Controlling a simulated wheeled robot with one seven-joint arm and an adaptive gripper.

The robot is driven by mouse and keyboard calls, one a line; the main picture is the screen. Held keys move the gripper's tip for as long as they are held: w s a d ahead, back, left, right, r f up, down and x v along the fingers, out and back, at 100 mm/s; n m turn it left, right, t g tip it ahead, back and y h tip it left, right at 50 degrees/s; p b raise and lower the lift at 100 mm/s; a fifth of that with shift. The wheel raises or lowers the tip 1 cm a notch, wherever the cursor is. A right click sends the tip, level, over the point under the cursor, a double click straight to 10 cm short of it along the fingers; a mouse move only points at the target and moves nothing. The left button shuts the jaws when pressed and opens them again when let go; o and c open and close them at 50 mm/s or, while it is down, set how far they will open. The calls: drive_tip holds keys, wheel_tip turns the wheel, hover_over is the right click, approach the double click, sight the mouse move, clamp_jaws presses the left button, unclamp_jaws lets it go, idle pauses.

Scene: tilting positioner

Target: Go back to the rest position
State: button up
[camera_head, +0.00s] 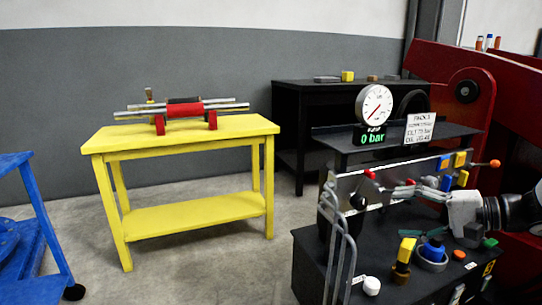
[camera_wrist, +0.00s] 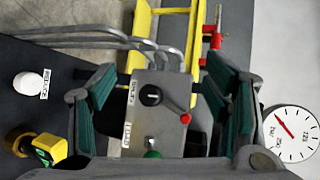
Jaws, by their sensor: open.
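My gripper (camera_head: 398,192) is at the end of my arm, which reaches in from the right in the head view, in front of a grey valve panel (camera_head: 345,188). In the wrist view my gripper (camera_wrist: 165,103) has its two green-padded fingers spread wide apart, with nothing gripped. Between them, beyond the fingertips, the grey panel shows a black round knob (camera_wrist: 150,95) and a lever with a red tip (camera_wrist: 185,118). Whether a finger touches the panel cannot be told.
Grey hoses (camera_head: 338,235) hang left of the panel. The black console (camera_head: 330,262) carries a white button (camera_head: 371,286), a yellow-topped knob (camera_head: 404,254) and a blue knob (camera_head: 433,248). A gauge (camera_head: 374,104) stands behind, above "0 bar". A yellow table (camera_head: 180,135) stands left; floor between is clear.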

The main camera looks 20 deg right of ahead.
drive_tip(key=s+a+r+n+g+h, duration=0.1)
drive_tip(key=s+a+n+g, duration=0.3)
drive_tip(key=a, duration=0.7)
drive_tip(key=s+a+r+n+g, duration=0.2)
drive_tip(key=s+a+g, duration=0.3)
drive_tip(key=a, duration=0.7)
drive_tip(key=s+a+f+n+g+h, duration=0.15)
drive_tip(key=s+h, duration=0.25)
drive_tip(key=s, duration=0.4)
drive_tip(key=s+f+n+h, duration=0.1)
drive_tip(key=s+n+h, duration=0.25)
drive_tip(key=s, duration=0.55)
wheel_tip(320, 180, up, 34)
drive_tip(key=t+p, duration=0.4)
drive_tip(key=p, duration=2.8)
drive_tip(key=shift+w+d+h, duration=0.15)
drive_tip(key=shift+d+h, duration=0.1)
drive_tip(key=shift+h, duration=0.2)
